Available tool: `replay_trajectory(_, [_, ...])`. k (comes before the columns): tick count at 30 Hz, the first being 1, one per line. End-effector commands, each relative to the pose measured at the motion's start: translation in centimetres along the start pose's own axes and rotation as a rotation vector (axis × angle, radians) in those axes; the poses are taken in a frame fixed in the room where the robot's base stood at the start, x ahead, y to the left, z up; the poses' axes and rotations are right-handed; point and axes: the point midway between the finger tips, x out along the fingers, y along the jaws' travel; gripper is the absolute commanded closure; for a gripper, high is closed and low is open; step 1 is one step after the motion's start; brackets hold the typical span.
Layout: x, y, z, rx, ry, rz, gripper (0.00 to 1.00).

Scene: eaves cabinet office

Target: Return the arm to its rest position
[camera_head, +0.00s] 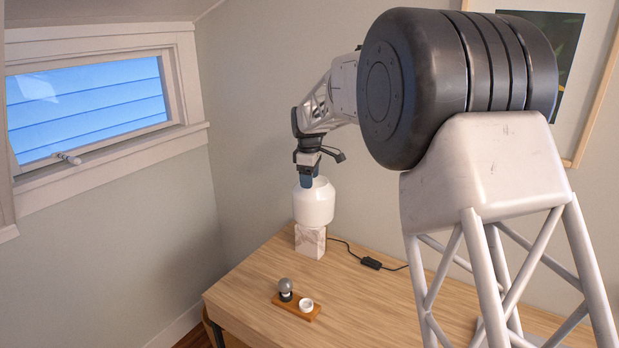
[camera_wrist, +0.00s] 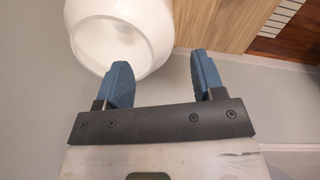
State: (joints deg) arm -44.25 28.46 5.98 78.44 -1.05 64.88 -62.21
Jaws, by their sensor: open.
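My gripper (camera_head: 309,180) is at the top of a lamp's white shade (camera_head: 314,204) in the head view, pointing down at its opening. In the wrist view my gripper (camera_wrist: 164,70) has its two blue fingers spread wide, with nothing visible between them. The left finger overlaps the rim of the white shade (camera_wrist: 92,42); the right finger is outside the shade's outline. I cannot tell whether the left finger touches the shade. My arm reaches from the right over the desk to the lamp.
The shade sits on a marbled block base (camera_head: 310,242) on the wooden desk (camera_head: 255,290). A black cord switch (camera_head: 371,263) lies to its right. In front, a small wooden tray (camera_head: 298,309) holds a grey bulb (camera_head: 285,286) and a white cup-like piece (camera_head: 306,304). A window (camera_head: 88,108) is at left.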

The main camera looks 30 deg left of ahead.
Motion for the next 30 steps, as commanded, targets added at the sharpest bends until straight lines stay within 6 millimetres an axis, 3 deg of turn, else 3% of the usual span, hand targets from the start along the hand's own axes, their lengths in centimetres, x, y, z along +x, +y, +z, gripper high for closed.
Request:
replay_trajectory(11, [-0.1, 0.0, 0.1, 0.002, 0.000, 0.000, 0.38])
replay_trajectory(17, [-1.1, -0.3, 2.0, 0.038, 0.002, 0.005, 0.38])
replay_trajectory(23, [-3.3, -1.4, 6.7, 0.129, 0.005, 0.014, 0.38])
replay_trajectory(30, [-6.5, -4.0, 14.3, 0.285, 0.011, 0.027, 0.38])
